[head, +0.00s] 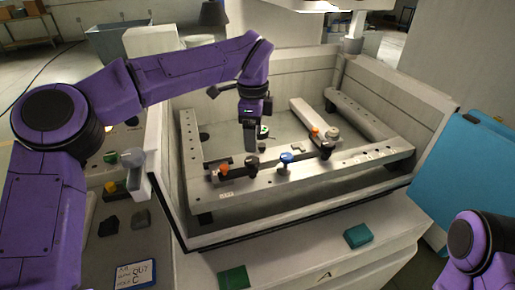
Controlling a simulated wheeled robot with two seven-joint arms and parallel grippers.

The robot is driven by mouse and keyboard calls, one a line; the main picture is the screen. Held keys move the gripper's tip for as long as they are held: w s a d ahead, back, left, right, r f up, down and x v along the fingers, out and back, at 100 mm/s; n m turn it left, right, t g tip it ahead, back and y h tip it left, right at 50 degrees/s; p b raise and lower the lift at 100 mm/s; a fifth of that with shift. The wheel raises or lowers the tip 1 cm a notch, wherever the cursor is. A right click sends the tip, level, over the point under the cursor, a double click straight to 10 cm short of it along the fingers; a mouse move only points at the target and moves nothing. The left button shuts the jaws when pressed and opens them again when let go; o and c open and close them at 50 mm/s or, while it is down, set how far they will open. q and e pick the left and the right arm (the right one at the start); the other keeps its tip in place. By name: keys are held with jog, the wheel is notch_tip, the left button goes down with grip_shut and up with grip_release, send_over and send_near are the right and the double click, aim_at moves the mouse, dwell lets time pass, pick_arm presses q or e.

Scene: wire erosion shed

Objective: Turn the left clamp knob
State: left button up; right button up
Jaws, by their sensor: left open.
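My left gripper (251,142) points down inside the machine's tank, open, its fingertips just above and behind the left part of the front rail (240,187). A black knob (252,162) stands on that rail just below the fingers; I cannot tell whether they touch it. An orange knob (224,170) sits to its left on what looks like the left clamp. The right clamp has a similar orange knob (315,132) and a black knob (326,149). Which one is the left clamp knob is not clear. My right gripper is out of view; only part of that arm shows at lower right.
A blue knob (286,158) stands mid-rail, and a green-topped piece (263,131) lies close beside the left gripper. The tank's front wall (300,220) and left wall (166,190) enclose the rails. Teal blocks (358,236) lie on the front ledge. A blue panel (470,170) stands at right.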

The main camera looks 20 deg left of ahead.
aim_at(253, 160)
pick_arm(q)
jog(key=s+f, duration=0.2)
jog(key=f, duration=0.1)
jog(key=shift+s+a+p, duration=0.1)
jog(key=shift+a+p, duration=0.05)
jog(key=shift+p, duration=0.25)
jog(key=f, duration=0.1)
jog(key=w+f, duration=0.1)
jog(key=f, duration=0.1)
jog(key=w+f, duration=0.1)
jog(key=shift+w+f+p, duration=0.1)
jog(key=shift+f+p, duration=0.1)
jog(key=shift+p, duration=0.1)
jog(key=shift+s+r, duration=0.3)
jog(key=shift+s, duration=0.3)
jog(key=c, duration=0.6)
jog(key=shift+f, duration=0.1)
jog(key=c, duration=0.5)
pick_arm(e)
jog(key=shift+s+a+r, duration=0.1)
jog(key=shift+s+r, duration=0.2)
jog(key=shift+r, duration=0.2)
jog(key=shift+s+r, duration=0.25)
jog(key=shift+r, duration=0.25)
